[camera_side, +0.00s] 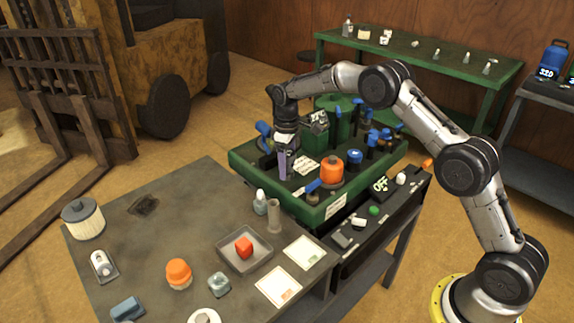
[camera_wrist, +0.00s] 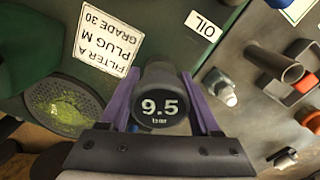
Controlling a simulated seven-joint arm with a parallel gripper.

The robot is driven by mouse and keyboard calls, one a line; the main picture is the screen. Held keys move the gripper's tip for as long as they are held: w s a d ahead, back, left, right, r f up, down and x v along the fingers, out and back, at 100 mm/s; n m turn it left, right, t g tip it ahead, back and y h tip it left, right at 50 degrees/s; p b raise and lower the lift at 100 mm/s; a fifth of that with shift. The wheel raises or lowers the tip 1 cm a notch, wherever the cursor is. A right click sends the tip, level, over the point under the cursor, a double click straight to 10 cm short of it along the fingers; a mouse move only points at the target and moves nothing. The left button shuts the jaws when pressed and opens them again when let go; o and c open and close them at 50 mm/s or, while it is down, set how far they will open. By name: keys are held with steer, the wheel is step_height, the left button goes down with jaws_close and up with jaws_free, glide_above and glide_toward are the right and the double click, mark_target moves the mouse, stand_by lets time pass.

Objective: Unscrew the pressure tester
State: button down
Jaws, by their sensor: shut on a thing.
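In the side view my gripper (camera_side: 285,165) points down over the left part of the green mower-lift tray (camera_side: 318,211), and the tester is mostly hidden by the fingers. The tester's lower end and its thread are hidden, so I cannot tell whether it is seated. A white label (camera_wrist: 105,43) reading "FILTER A GRADE 30 PLUG M" lies to its left.
An orange cap (camera_side: 332,168) and several blue-topped parts stand right of my gripper on the tray.

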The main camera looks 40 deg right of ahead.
steer(key=n, duration=0.5)
steer(key=shift+n, duration=0.6)
steer(key=n, duration=0.4)
steer(key=shift+n, duration=1.2)
